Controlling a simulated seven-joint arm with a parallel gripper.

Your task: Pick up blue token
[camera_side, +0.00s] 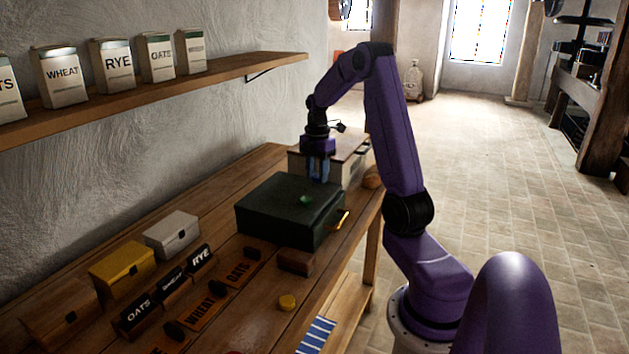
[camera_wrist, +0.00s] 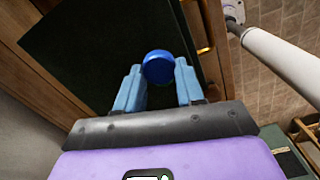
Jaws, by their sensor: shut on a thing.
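The blue token (camera_wrist: 158,66) is a round disc between the two fingertips in the wrist view. My gripper (camera_wrist: 158,75), with light blue fingers, is shut on it. In the side view my gripper (camera_side: 318,168) points down over the back part of the dark green box (camera_side: 268,212). The token cannot be made out there. The green box also shows beneath the token in the wrist view (camera_wrist: 90,50). The exact gap between the token and the lid is hard to tell.
A green token (camera_side: 305,199) lies on the green box's lid. A pale box (camera_side: 354,163) stands behind. A yellow token (camera_side: 287,302), yellow box (camera_side: 122,267), grey box (camera_side: 172,233) and several name blocks are on the wooden table. A shelf (camera_side: 150,88) with labelled canisters hangs at left.

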